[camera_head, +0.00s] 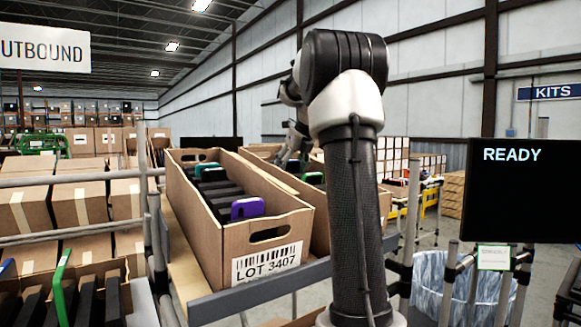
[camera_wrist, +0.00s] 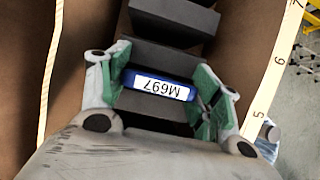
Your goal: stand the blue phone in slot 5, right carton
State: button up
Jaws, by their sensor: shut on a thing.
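The blue phone (camera_wrist: 188,78) shows its top edge in the wrist view, with a white label reading M697, upside down. My gripper (camera_wrist: 160,86) is shut on it, one green-padded finger at each end. The phone is between dark dividers inside a carton (camera_wrist: 45,75), roughly level with the 5 mark on the right wall's scale. I cannot tell how deep it sits or whether it touches the bottom. In the head view the right carton (camera_head: 320,215) is mostly hidden behind my arm, and the phone cannot be made out.
A screen (camera_head: 520,190) at right reads READY. Dark dividers (camera_wrist: 175,22) continue beyond the phone. Carton walls rise close on both sides of my gripper.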

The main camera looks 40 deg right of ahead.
jog(key=shift+s+f, duration=0.15)
jog(key=shift+f, duration=0.4)
jog(key=o, duration=1)
jog(key=shift+o, duration=0.2)
jog(key=shift+r, duration=0.1)
jog(key=w+r+v, duration=0.1)
jog(key=w+v, duration=0.1)
jog(key=v, duration=1.6)
jog(key=shift+w+r, duration=0.2)
jog(key=shift+r, duration=0.4)
